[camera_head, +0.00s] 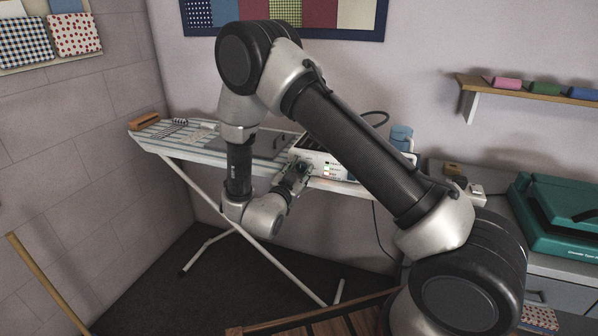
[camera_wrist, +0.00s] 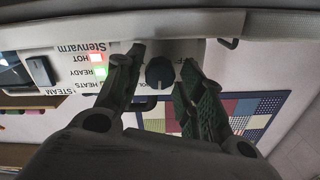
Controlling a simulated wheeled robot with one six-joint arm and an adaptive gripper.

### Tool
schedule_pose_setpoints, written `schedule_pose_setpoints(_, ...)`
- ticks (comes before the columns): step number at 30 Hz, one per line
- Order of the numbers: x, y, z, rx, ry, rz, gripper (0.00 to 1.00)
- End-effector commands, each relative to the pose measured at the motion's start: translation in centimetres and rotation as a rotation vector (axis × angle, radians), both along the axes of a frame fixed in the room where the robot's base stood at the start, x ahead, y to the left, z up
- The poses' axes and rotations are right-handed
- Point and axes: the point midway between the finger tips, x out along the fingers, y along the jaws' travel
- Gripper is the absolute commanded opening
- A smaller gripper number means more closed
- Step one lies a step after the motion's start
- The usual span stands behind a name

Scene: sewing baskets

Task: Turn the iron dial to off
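The iron station (camera_head: 318,162) is a white box on the ironing board, with its control panel facing me. In the wrist view its panel (camera_wrist: 60,62) appears upside down, with words such as HOT, READY and STEAM. The dark round dial (camera_wrist: 160,73) sits between my fingers. My gripper (camera_wrist: 162,62) is open, one finger on each side of the dial, with apparent gaps. In the head view my gripper (camera_head: 297,175) is at the panel. The dial's setting and nearby lettering are partly hidden.
The ironing board (camera_head: 190,146) stands against the wall. A blue cup-like item (camera_head: 401,134) is behind the station. A black switch (camera_wrist: 39,70) is on the same panel. My arm crosses the head view.

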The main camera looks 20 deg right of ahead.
Motion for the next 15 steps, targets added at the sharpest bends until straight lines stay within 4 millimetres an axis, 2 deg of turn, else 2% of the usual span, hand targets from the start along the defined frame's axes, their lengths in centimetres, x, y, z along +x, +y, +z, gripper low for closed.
schedule_pose_setpoints(8, 0.15, -0.09, -0.02, 0.000, 0.001, 0.000, 0.37)
schedule_pose_setpoints(13, 0.14, -0.08, -0.02, 0.000, 0.001, 0.000, 0.06)
schedule_pose_setpoints(15, 0.14, -0.08, -0.02, 0.000, 0.001, 0.000, 0.05)
